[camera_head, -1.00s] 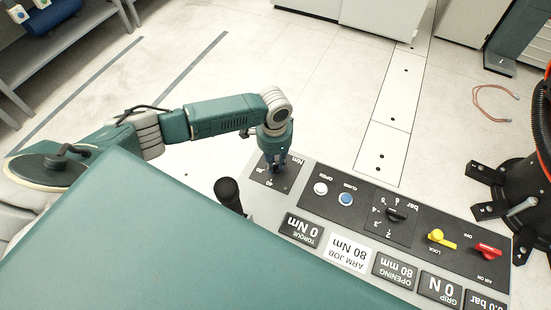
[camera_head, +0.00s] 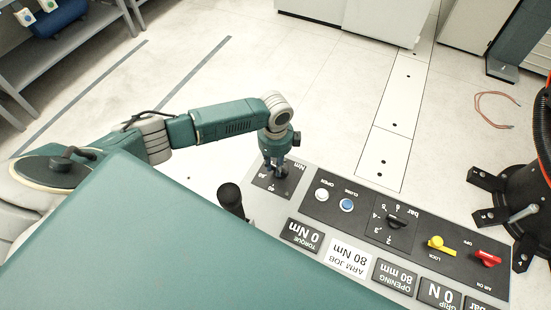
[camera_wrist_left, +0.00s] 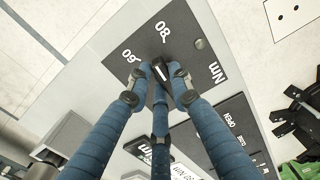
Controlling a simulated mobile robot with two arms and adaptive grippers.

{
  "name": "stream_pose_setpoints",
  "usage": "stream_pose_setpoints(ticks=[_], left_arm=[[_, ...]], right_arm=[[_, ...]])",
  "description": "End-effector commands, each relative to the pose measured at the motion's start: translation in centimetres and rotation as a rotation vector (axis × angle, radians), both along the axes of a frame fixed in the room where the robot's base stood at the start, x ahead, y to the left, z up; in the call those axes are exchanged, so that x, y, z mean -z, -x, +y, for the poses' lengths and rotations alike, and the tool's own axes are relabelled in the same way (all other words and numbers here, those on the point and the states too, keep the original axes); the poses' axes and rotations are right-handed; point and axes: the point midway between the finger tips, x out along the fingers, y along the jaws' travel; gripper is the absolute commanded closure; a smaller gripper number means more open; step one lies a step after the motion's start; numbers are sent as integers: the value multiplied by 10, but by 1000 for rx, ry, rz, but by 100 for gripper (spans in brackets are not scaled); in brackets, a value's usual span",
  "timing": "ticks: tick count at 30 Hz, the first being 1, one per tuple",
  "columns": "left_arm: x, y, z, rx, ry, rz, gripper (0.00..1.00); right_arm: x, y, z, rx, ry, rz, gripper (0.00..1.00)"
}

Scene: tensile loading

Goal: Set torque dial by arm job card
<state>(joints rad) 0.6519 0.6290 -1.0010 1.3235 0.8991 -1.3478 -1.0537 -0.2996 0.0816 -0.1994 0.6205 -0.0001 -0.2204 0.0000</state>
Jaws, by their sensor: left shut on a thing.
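The torque dial's knob (camera_wrist_left: 161,72) is a dark bar on a black plate marked Nm (camera_head: 289,182). The plate sits at the left end of the console. My left gripper (camera_head: 277,170) comes down from above; its blue fingers (camera_wrist_left: 160,82) are closed around the knob. In the left wrist view, the figures 80 and 60 show just beyond the fingertips; the knob's exact pointing is partly hidden. The white job card display (camera_head: 349,254) reads ARM JOB 80 Nm, upside down. The torque display (camera_head: 302,235) reads 0 Nm. My right gripper is out of view.
The grey console (camera_head: 264,213) also carries a white OPEN button (camera_head: 322,194), a blue CLOSE button (camera_head: 347,205), a bar dial (camera_head: 396,222), and yellow (camera_head: 440,244) and red (camera_head: 487,258) levers.

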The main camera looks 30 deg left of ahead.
Motion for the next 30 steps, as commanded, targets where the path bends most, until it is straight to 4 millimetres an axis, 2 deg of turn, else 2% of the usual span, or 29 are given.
stream_pose_setpoints(ticks=[6,15,30], left_arm=[[-1,-4,1,182,0,-3,100],[-1,-7,1,359,0,-4,100],[-2,-8,1,440,0,-4,100]], right_arm=[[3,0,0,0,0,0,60],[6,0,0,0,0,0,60],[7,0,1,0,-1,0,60]])
